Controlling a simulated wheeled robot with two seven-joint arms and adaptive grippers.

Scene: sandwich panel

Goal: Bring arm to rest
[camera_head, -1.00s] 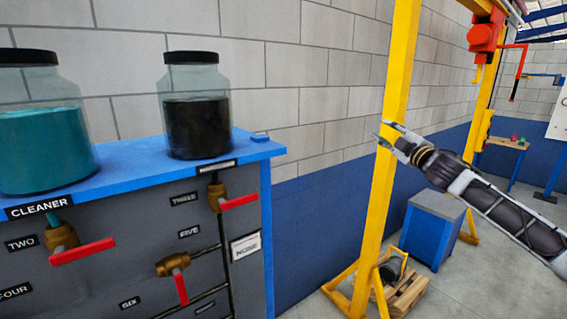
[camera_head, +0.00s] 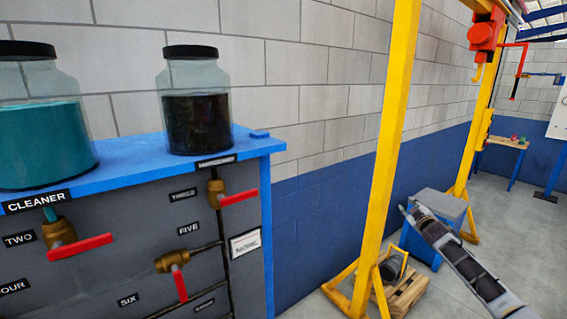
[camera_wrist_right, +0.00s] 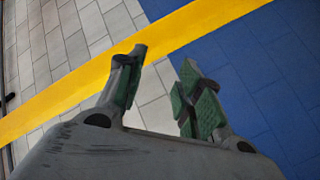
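My right gripper (camera_head: 408,212) is at the right of the head view, in front of a blue cabinet, with its arm coming in from the lower right. In the right wrist view its two green-padded fingers (camera_wrist_right: 160,88) stand apart with nothing between them, so it is open and empty. Beyond the fingers are a yellow post (camera_wrist_right: 60,98) and the grey and blue wall (camera_wrist_right: 255,80). My left gripper is in neither view.
A blue-topped panel (camera_head: 130,178) with red-handled valves (camera_head: 80,246) and two jars (camera_head: 197,105) stands at the left. A yellow gantry post (camera_head: 385,150) stands right of it, near a wooden pallet (camera_head: 407,296). Open floor (camera_head: 440,285) lies at the right.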

